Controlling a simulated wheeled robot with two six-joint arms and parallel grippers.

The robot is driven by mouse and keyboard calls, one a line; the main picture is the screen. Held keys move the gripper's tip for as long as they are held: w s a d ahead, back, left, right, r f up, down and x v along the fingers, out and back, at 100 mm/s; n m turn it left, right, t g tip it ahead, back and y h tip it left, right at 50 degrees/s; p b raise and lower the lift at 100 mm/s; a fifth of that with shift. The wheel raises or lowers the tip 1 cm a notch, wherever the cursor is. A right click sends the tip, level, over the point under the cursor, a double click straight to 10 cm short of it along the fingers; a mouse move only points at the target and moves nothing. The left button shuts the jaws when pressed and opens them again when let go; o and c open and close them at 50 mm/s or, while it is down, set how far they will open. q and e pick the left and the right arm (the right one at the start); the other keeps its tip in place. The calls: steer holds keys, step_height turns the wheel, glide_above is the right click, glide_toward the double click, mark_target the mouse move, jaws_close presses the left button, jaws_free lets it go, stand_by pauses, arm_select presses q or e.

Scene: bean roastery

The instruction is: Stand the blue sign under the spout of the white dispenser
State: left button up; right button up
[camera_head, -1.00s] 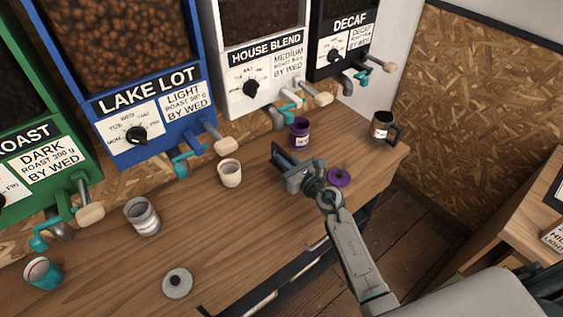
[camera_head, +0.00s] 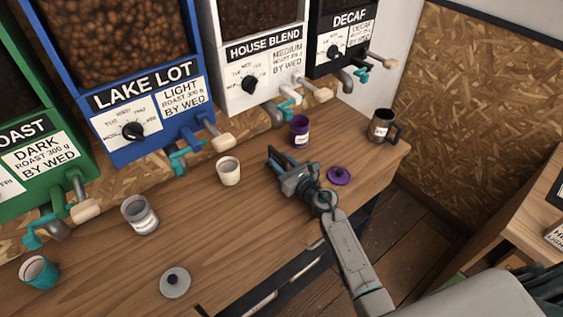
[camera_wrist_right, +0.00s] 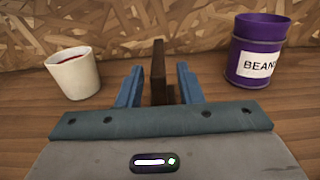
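The white dispenser (camera_head: 264,62), labelled House Blend, hangs on the back wall with its grey spout (camera_head: 274,117) below. My right gripper (camera_head: 276,163) is over the table in front of that spout. In the right wrist view its two blue fingers (camera_wrist_right: 158,84) are apart, with a gap on each side of a thin, dark brown upright board (camera_wrist_right: 158,70). This board appears to be the sign seen edge-on, standing upright. Its blue face cannot be made out, and in the head view the fingers mostly cover it. My left gripper is not in view.
A cream cup (camera_head: 229,171) stands left of the gripper and a purple canister (camera_head: 299,131) right of it. A purple lid (camera_head: 339,176) lies near the table's edge. A dark mug (camera_head: 382,127) stands at the right end. The table (camera_head: 215,230) is bare in front of the cream cup.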

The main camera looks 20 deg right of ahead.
steer(key=shift+r, duration=0.1)
steer(key=shift+r, duration=0.15)
steer(key=b+v, duration=0.1)
steer(key=v, duration=1)
steer(key=shift+b, duration=0.35)
steer(key=shift+s+d, duration=0.2)
steer(key=shift+s, duration=0.3)
stand_by(0.5)
